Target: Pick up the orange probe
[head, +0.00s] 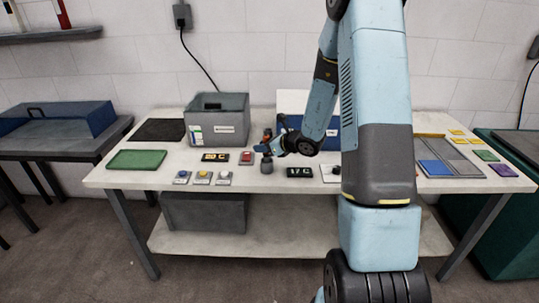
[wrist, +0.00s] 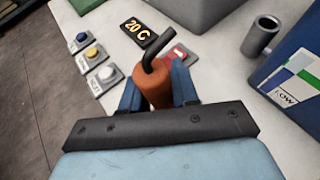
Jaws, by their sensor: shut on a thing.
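The orange probe (wrist: 152,88) stands between the two blue fingers of my gripper (wrist: 157,90) in the wrist view. A black bent piece rises from its top. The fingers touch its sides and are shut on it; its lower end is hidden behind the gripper. In the head view my gripper (head: 268,150) is over the middle of the table, directly above a dark grey cylinder (head: 267,167). I cannot tell whether the probe touches the cylinder or the table.
A 20 C display (head: 215,157), a red button (head: 247,157) and several small button boxes (head: 202,177) lie left of my gripper. A 17 C display (head: 299,172) is to the right. A grey bin (head: 217,118) stands behind. A grey cup (wrist: 262,36) shows in the wrist view.

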